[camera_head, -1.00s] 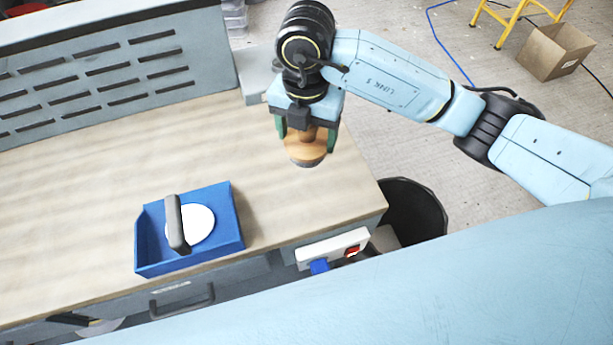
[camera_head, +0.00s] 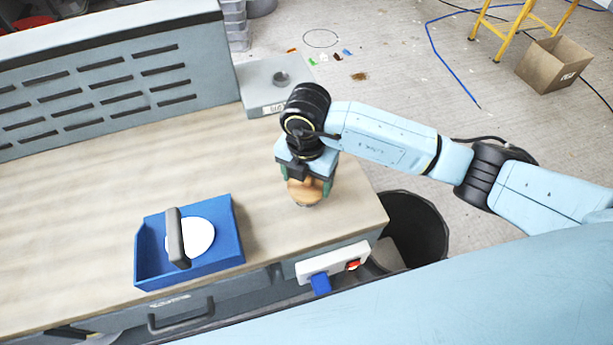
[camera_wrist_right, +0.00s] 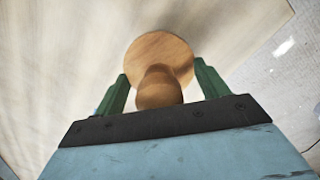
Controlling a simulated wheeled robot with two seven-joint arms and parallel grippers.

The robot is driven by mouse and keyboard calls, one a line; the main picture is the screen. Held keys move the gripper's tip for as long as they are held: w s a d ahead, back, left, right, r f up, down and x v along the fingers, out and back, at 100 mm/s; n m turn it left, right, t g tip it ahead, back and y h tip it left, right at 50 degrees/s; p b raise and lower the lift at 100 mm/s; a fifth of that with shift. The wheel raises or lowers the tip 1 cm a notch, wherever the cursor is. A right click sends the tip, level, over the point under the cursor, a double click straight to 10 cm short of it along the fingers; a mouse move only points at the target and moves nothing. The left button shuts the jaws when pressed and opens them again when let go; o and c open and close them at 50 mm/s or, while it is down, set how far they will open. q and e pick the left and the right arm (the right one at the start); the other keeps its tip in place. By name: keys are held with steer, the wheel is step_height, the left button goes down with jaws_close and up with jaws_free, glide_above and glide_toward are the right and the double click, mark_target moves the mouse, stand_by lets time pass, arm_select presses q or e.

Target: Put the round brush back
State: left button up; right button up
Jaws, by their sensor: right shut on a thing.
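The round brush (camera_head: 305,193) has a wooden knob handle on a round wooden body. My right gripper (camera_head: 306,184) is shut on it, with its green fingers on either side of the knob. In the right wrist view the brush (camera_wrist_right: 160,55) shows between the fingers of the gripper (camera_wrist_right: 158,88), with the worktop beyond it. The brush is low over the right end of the worktop (camera_head: 90,185); whether it touches I cannot tell. The bristles are hidden. My left gripper is not in view.
A blue tray (camera_head: 233,228) with a white disc and a dark-handled tool stands at the front. A grey block (camera_head: 262,92) with a round dark feature is at the back corner. A power strip (camera_head: 325,265) and black bin (camera_head: 420,225) are beyond the front right edge.

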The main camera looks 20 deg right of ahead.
steer(key=shift+f, duration=0.15)
steer(key=o, duration=0.9)
steer(key=shift+r, duration=0.2)
step_height(320, 180, up, 12)
steer(key=shift+r, duration=0.1)
